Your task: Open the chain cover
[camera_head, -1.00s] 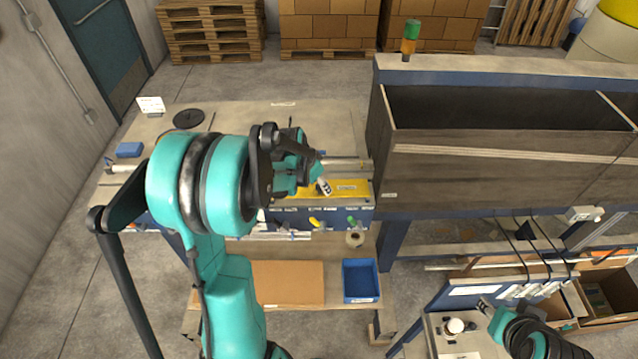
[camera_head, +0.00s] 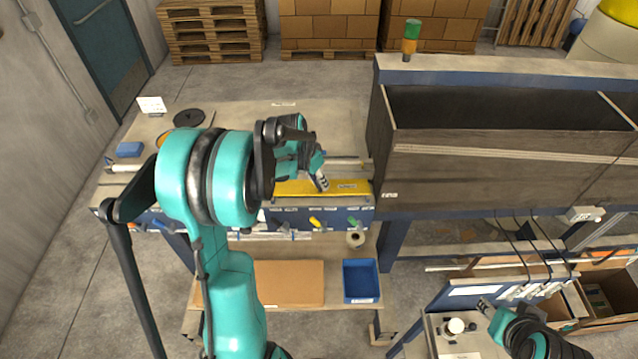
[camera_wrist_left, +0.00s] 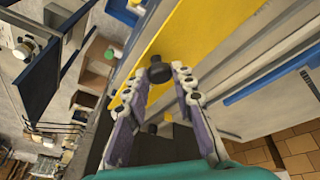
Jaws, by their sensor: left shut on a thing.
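The chain cover (camera_head: 345,188) is a long yellow panel along the front edge of the bench, above a blue front. It also fills the upper middle of the left wrist view (camera_wrist_left: 205,30). A black knob (camera_wrist_left: 157,70) stands out from it. My left gripper (camera_head: 321,182) is at the cover, and in the wrist view its fingers (camera_wrist_left: 160,76) are shut on the knob. Whether the cover is lifted is hard to tell. My right gripper (camera_head: 487,307) is low at the right, away from the cover; its fingers are too small to read.
A blue panel (camera_head: 350,220) with coloured knobs runs below the cover. A tall wooden-sided housing (camera_head: 480,175) stands close on the right. A blue bin (camera_head: 360,280) and a cardboard sheet (camera_head: 290,283) lie on the lower shelf. The bench top (camera_head: 270,120) behind is mostly clear.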

